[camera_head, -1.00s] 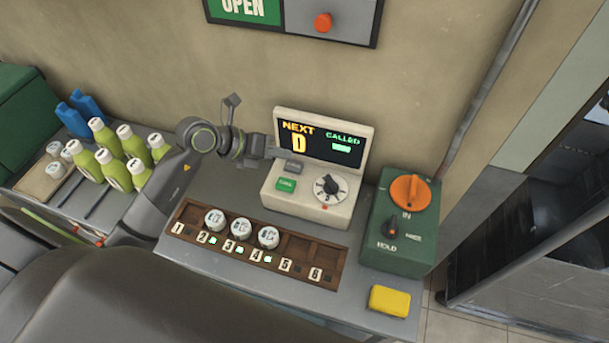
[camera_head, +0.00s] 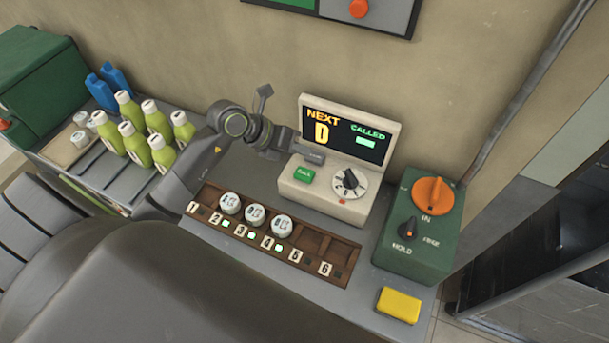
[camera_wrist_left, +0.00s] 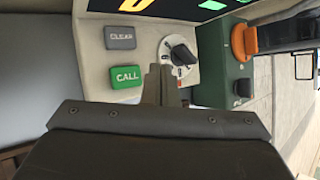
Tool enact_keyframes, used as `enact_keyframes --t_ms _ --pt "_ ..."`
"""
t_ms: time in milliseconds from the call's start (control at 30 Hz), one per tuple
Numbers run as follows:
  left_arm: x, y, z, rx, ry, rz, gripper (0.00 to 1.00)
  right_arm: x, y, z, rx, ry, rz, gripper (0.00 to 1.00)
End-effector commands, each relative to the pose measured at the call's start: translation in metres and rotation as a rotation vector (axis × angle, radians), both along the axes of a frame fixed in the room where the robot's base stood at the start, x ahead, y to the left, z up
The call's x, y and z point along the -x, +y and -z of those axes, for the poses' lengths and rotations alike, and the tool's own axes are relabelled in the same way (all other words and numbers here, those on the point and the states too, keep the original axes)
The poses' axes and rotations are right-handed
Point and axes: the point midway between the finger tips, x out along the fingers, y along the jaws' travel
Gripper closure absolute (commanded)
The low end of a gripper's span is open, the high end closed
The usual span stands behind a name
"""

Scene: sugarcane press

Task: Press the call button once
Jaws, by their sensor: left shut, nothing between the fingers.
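The green CALL button (camera_head: 304,175) sits on the sloped front of a cream console (camera_head: 328,208), and also shows in the left wrist view (camera_wrist_left: 126,77). A grey CLEAR button (camera_wrist_left: 120,38) is beside it. A black dial (camera_head: 350,182) is to its right. My left gripper (camera_head: 312,156) is shut and empty, just above the console near the CALL button. In the left wrist view its closed fingers (camera_wrist_left: 160,85) appear between the CALL button and the dial; I cannot tell how high above the surface they are. The display (camera_head: 345,132) reads NEXT D and CALLED with a green mark.
A wooden rack (camera_head: 275,232) numbered 1 to 6 holds three white-lidded cups in front of the console. A green box (camera_head: 418,235) with an orange knob stands right. A yellow block (camera_head: 398,305) lies at the front edge. Several green bottles (camera_head: 135,143) stand left.

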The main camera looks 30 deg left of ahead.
Motion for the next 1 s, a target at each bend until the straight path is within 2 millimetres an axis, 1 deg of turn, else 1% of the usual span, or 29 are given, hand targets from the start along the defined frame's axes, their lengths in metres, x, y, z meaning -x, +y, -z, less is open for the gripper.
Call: enact_keyframes --t_ms 33,200,300,400,533,1000 --pt "0.000 0.000 0.014 0.001 0.002 -0.001 1.00 -0.001 -0.001 0.012 0.001 -0.001 -0.001 0.64" --pt "0.000 0.000 0.040 0.000 0.002 -0.001 1.00 -0.001 -0.003 0.032 0.004 -0.002 -0.002 0.64" --pt "0.000 0.000 0.051 0.000 0.001 0.001 1.00 -0.001 -0.004 0.042 0.004 -0.002 -0.002 0.64" --pt "0.000 0.000 0.058 0.000 0.001 0.001 1.00 -0.002 -0.004 0.048 0.004 -0.003 -0.002 0.64" --pt "0.000 0.000 0.061 0.000 0.000 0.000 1.00 -0.002 -0.003 0.049 0.004 -0.004 -0.002 0.64" --pt "0.000 0.000 0.060 0.000 0.000 0.000 1.00 -0.002 -0.003 0.048 0.004 -0.004 -0.002 0.64"
